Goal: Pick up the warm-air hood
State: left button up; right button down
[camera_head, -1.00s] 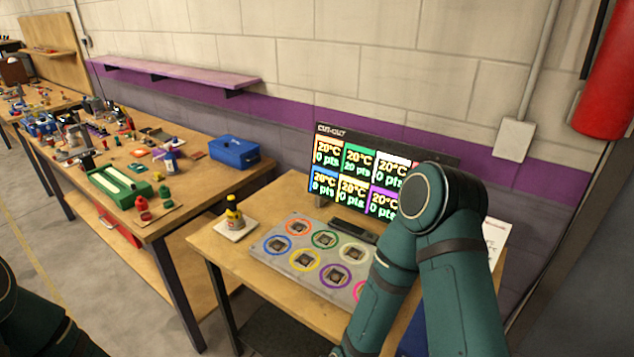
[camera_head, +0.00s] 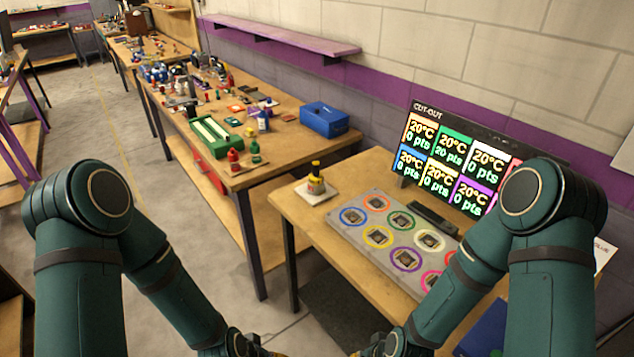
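I cannot pick out the warm-air hood with certainty. My two arms come down on either side of the picture and bend in toward the bottom middle. Only their wrist ends show at the bottom edge, well in front of the near table. Both grippers' fingers are cut off below the frame.
The near table (camera_head: 292,212) holds a grey board (camera_head: 352,228) with several coloured rings around dark square pieces. A score screen (camera_head: 457,155) stands behind it. The long bench beyond carries a blue box (camera_head: 324,119), a green tray (camera_head: 216,138) and small clutter. Floor is open at left.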

aim_at(316, 186)
jog(key=i+j, duration=0.25)
jog(key=j, duration=0.15)
jog(key=i+j, duration=0.25)
jog(key=j, duration=0.15)
jog(key=i+j, duration=0.3)
